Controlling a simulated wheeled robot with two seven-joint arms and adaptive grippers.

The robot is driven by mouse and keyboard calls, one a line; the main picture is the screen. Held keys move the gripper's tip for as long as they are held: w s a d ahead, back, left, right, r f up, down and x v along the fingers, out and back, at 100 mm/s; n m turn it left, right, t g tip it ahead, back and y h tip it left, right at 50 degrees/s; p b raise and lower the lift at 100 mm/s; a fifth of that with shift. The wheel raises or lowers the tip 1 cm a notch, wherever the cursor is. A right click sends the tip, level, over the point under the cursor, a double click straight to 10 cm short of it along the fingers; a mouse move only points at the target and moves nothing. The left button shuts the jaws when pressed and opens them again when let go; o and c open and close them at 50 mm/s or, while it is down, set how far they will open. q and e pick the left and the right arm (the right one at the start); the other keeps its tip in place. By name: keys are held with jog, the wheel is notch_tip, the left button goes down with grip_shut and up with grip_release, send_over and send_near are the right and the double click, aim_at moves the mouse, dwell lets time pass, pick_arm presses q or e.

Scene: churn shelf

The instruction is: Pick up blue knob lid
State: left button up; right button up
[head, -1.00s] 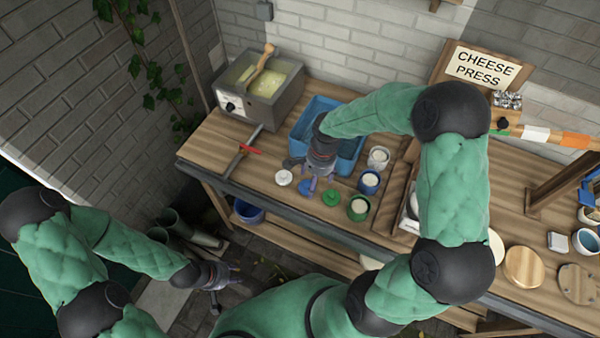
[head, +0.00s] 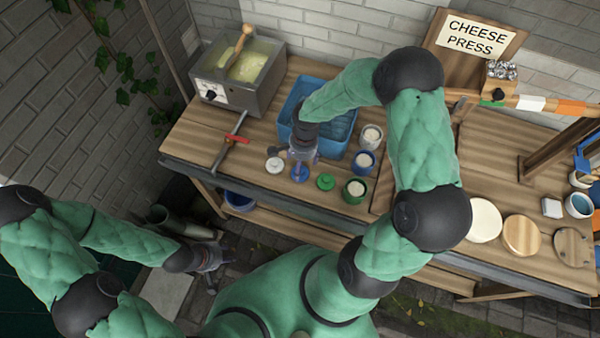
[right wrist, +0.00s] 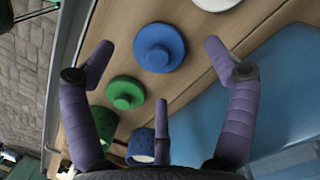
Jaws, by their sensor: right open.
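The blue knob lid (head: 299,174) lies flat on the wooden bench, between a white lid (head: 274,165) and a green lid (head: 326,181). My right gripper (head: 302,160) points down over it and partly covers it in the head view. In the right wrist view the blue lid (right wrist: 159,47) shows whole, with its round knob, between the two spread fingertips of my open right gripper (right wrist: 159,52). The fingers are empty; I cannot tell their exact height above it. My left gripper (head: 212,262) hangs low at the left, away from the bench; its jaws are too small to read.
A blue tub (head: 338,143) stands just behind the right gripper. White, blue (head: 365,162) and green (head: 354,190) cups stand to the right of the lids. A clamp with a red handle (head: 235,138) lies left. A metal vat (head: 240,80) stands at the back left.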

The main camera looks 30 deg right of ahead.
notch_tip(320, 180, down, 4)
jog(key=shift+s+r, duration=0.15)
jog(key=shift+r, duration=0.05)
jog(key=shift+a, duration=0.1)
jog(key=c, duration=1)
jog(key=shift+r, duration=0.1)
jog(key=shift+c, duration=0.2)
